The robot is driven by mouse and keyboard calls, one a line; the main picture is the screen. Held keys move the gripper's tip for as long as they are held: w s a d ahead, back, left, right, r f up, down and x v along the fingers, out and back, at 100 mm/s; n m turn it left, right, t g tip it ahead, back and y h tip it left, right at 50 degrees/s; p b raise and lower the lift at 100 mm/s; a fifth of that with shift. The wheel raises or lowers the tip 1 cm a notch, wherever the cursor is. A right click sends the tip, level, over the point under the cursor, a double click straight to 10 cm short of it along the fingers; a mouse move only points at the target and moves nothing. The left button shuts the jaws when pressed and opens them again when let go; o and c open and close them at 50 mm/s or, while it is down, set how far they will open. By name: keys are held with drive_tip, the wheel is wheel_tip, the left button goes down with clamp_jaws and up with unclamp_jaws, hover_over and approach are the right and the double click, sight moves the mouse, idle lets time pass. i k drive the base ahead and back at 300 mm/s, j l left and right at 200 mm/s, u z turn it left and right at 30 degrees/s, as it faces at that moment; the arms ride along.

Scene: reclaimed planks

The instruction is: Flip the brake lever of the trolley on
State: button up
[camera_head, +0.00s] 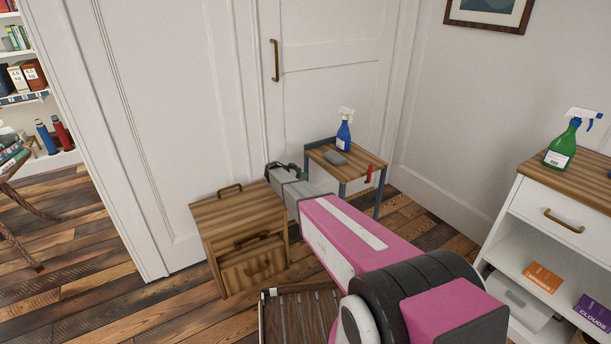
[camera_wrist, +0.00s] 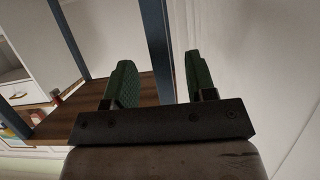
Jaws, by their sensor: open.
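The trolley (camera_head: 358,157) is a small wooden-topped stand with a blue-grey frame, against the wall by the door. A small red lever (camera_head: 368,175) hangs at its front edge near the right corner. In the wrist view, the trolley's wooden board (camera_wrist: 85,122) and blue posts lie behind the fingers, and a small red part (camera_wrist: 57,99), perhaps the lever, shows at the left. My gripper (camera_head: 284,169) is left of the trolley in the head view, apart from the lever. Its green-padded fingers (camera_wrist: 161,82) are spread with nothing between them.
A wooden drawer cabinet (camera_head: 222,213) is at the left. A slatted crate (camera_head: 300,315) lies on the floor below my arm. A white cabinet (camera_head: 532,215) stands at the right. Floor before the trolley is partly clear.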

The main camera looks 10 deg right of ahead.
sight(369, 169)
drive_tip(key=k+l, duration=0.3)
drive_tip(key=k, duration=0.15)
drive_tip(key=k+l, duration=0.3)
drive_tip(key=k, duration=0.2)
